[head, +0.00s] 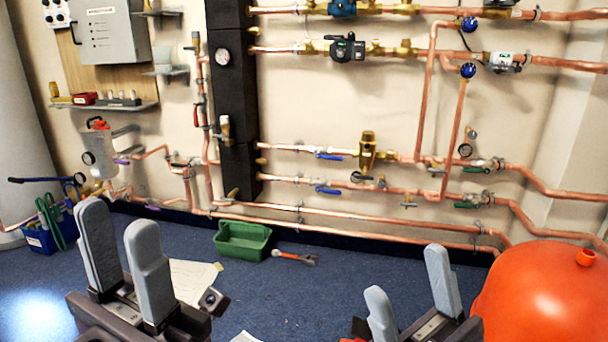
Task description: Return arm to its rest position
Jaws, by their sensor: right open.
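My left gripper (118,218) is at the lower left, its two grey fingers pointing up with a gap between them. It is open, with nothing seen between the fingers. My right gripper (406,270) is at the lower centre right, its grey fingers spread apart and empty. Both grippers appear in front of the blue floor, clear of the wall pipes. The picture's bottom edge cuts off most of both arms.
Copper pipes (350,232) with valves and gauges run along the wall. A red-orange tank (545,295) stands close right of my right gripper. A green bin (242,242) and a red-handled tool (293,257) lie on the floor (330,285). Papers (190,280) lie behind my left gripper.

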